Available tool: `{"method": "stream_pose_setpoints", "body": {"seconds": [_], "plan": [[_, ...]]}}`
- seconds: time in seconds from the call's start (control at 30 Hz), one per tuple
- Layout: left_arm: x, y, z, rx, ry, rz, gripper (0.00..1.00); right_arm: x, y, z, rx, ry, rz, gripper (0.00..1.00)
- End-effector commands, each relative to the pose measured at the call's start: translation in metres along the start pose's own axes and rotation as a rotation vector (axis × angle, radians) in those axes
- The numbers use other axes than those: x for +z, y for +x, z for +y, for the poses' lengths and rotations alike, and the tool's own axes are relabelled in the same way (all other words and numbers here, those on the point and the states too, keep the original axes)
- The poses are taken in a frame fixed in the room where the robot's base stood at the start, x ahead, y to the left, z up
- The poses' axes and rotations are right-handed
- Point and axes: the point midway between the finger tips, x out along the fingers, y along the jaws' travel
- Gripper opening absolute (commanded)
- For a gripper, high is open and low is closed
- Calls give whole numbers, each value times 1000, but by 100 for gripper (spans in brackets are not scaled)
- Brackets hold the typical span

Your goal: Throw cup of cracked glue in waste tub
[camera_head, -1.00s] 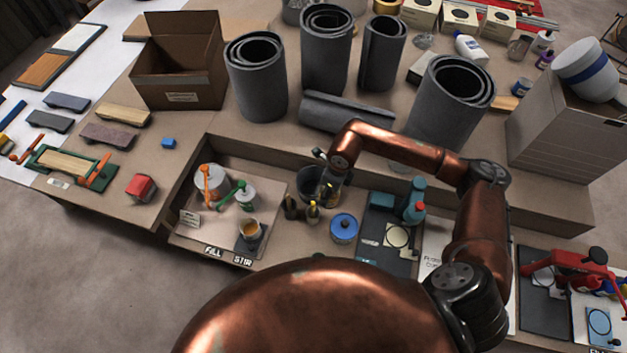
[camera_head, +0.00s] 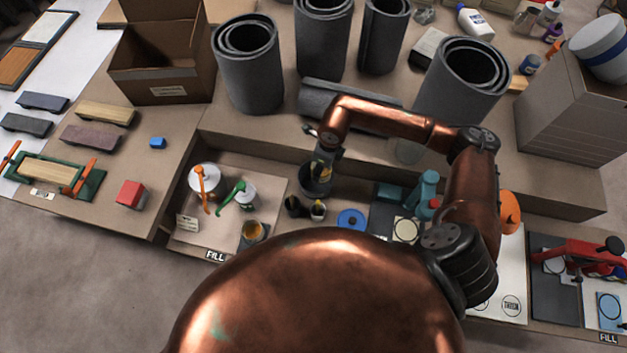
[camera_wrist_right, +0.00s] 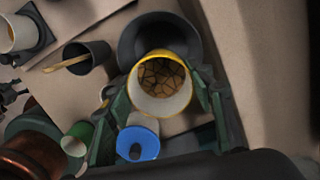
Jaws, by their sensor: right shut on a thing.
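My right gripper (camera_wrist_right: 163,100) is shut on a cup with a yellow rim (camera_wrist_right: 162,78); dark cracked glue shows inside it. In the head view my right gripper (camera_head: 323,165) hangs at the dark waste tub (camera_head: 317,189), in the tray below the rolls. In the wrist view the tub (camera_wrist_right: 132,42) lies behind and around the far side of the cup. The cup overlaps its opening; I cannot tell how far above or inside it is. My left gripper is not in view.
Beside the tub stand a dark cup with a wooden stick (camera_wrist_right: 88,60) and a blue-lidded tin (camera_head: 352,219). An amber-filled cup (camera_head: 252,232) sits on a dark pad to the left. Grey rolls (camera_head: 323,40) and a cardboard box (camera_head: 165,60) stand behind on the bench.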

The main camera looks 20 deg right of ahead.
Motion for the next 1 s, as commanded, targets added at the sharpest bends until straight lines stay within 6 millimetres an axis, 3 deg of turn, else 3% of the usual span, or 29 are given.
{"method": "stream_pose_setpoints", "body": {"seconds": [0.03,0.2,0.5,0.53,0.8,1.0], "plan": [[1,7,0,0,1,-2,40,-1,11,1,2,0,1,24],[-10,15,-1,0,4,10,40,-2,25,1,2,-1,0,24],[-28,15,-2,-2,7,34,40,-1,26,1,1,-4,-2,24],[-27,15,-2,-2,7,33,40,-1,26,1,1,-4,-2,50],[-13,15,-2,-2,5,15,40,0,26,1,1,-5,-1,68],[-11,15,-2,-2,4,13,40,0,26,1,1,-5,-1,69]]}}
